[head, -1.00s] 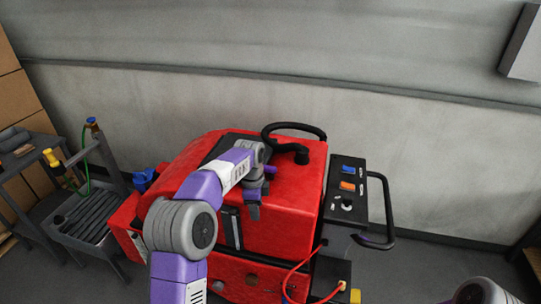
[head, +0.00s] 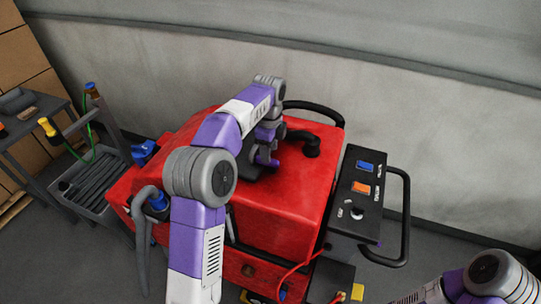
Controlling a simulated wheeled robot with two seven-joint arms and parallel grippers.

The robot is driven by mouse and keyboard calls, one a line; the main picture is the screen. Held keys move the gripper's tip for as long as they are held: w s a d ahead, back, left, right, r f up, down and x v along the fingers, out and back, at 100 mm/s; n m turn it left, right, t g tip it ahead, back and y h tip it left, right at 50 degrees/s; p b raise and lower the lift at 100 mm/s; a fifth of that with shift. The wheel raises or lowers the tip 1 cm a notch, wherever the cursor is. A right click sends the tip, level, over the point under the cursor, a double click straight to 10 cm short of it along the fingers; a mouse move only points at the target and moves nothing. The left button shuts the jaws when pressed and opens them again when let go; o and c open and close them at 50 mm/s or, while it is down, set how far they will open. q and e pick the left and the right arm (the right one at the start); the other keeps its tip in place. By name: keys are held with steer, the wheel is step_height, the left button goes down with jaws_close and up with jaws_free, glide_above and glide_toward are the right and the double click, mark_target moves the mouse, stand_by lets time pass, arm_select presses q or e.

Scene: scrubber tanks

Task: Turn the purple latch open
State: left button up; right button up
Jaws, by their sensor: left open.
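The red scrubber machine (head: 285,195) stands in the middle of the head view. My left arm reaches over its lid from the lower left. My left gripper (head: 264,158) is over the lid's top and is open. A small purple piece shows right at the gripper; I cannot tell whether it is the latch or part of my own wrist. No other purple latch stands out, and my arm hides part of the lid. My right gripper is out of view; only part of my right arm shows at the lower right.
A control panel (head: 357,196) with blue and orange switches and a black handle (head: 403,225) is to the right. A grey cart (head: 88,185) stands at the left. A wall closes off the back.

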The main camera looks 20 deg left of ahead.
arm_select(q)
steer(key=f, duration=0.2)
steer(key=shift+w+f, duration=0.3)
steer(key=shift+f, duration=0.1)
steer(key=shift+s+f, duration=0.1)
steer(key=shift+f, duration=0.25)
steer(key=shift+c, duration=0.3)
jaws_close()
